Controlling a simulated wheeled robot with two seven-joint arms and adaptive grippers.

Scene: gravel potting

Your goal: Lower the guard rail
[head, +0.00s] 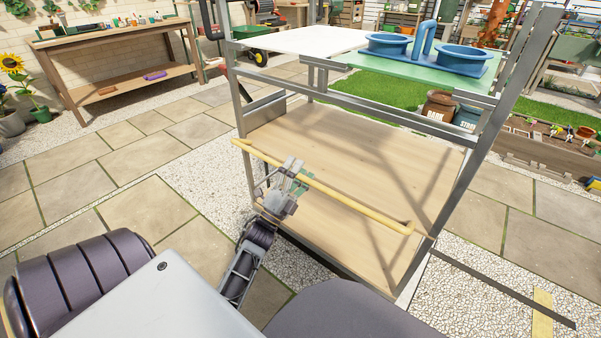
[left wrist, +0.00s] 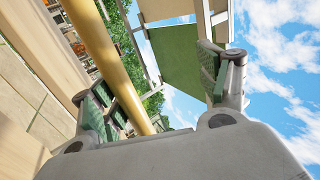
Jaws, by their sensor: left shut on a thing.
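The guard rail (head: 352,199) is a yellow bar that slants across the front of a grey metal rack (head: 240,95), above its lower wooden shelf. My left gripper (head: 291,175) is at the rail's middle-left part and shut on it. In the left wrist view the rail (left wrist: 108,62) runs along the left finger. The green-padded fingers (left wrist: 160,92) stand well apart there, and the exact contact is hard to see. My right gripper is not in view.
A blue double-bowl holder (head: 428,50) stands on the rack's green upper board (head: 440,72). Sacks (head: 438,107) stand behind the rack. A wooden workbench (head: 120,50) is at the back left. Paving left of the rack is clear. A dark bar (head: 505,290) extends at the lower right.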

